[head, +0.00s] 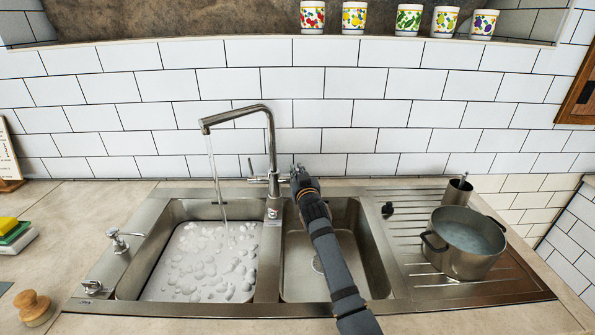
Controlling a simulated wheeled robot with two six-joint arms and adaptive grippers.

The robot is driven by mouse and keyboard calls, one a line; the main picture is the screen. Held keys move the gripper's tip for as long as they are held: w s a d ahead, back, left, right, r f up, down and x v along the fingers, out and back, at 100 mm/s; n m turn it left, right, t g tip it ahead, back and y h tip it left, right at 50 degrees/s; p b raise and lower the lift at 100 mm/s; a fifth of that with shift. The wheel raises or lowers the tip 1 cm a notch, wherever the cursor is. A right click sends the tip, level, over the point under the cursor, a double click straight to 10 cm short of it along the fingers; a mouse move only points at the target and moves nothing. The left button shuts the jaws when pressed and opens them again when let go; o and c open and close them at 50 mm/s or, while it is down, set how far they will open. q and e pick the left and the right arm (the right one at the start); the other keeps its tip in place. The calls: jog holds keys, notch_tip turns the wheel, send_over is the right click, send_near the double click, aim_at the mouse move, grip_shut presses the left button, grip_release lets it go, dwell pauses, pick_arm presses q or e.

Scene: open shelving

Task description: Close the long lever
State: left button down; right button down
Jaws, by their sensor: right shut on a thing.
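A steel tap (271,150) stands behind the double sink, and water (215,180) runs from its spout into the left basin. A thin upright lever (250,166) sticks up at the left of the tap's body. My right gripper (297,170) is at the right side of the tap body, shut on a lever there that the fingers mostly hide. How far that lever is turned cannot be told. My left gripper is not in view.
The left basin (147,260) holds foamy water; my right arm crosses the right basin (365,245). A steel pot (460,262) and a small steel cup (457,192) stand on the drainer. Sponges (12,230) and a wooden brush (33,306) lie left.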

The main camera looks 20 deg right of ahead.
jog(key=r+p, duration=0.1)
jog(key=p, duration=0.1)
jog(key=w+r+g+p, duration=0.1)
jog(key=p, duration=0.2)
jog(key=r+g+p, duration=0.1)
jog(key=p, duration=0.1)
jog(key=shift+w+d+p, duration=0.25)
jog(key=shift+w+p, duration=0.05)
jog(key=shift+w, duration=0.05)
jog(key=g+p, duration=0.1)
jog(key=w+g+p, duration=0.1)
jog(key=p, duration=0.1)
jog(key=w+g+p, duration=0.1)
jog(key=shift+w+d+r+m+y, duration=0.1)
jog(key=shift+d+r+m+y, duration=0.1)
jog(key=shift+d+m+y, duration=0.15)
jog(key=shift+w+d+f+g+p, duration=0.1)
jog(key=shift+w+g+p, duration=0.25)
jog(key=shift+g, duration=0.05)
jog(key=shift+w+f+g, duration=0.1)
jog(key=shift+w+g, duration=0.2)
jog(key=shift+w, duration=0.05)
jog(key=shift+w+d+m+g+y+b, duration=0.2)
jog(key=shift+w+g+b, duration=0.25)
jog(key=shift+g+b, duration=0.15)
jog(key=shift+w+d+m+g+y+b, duration=0.1)
jog(key=shift+w+d+g+y+b, duration=0.05)
jog(key=shift+w+g+b, duration=0.45)
jog(key=shift+s, duration=0.15)
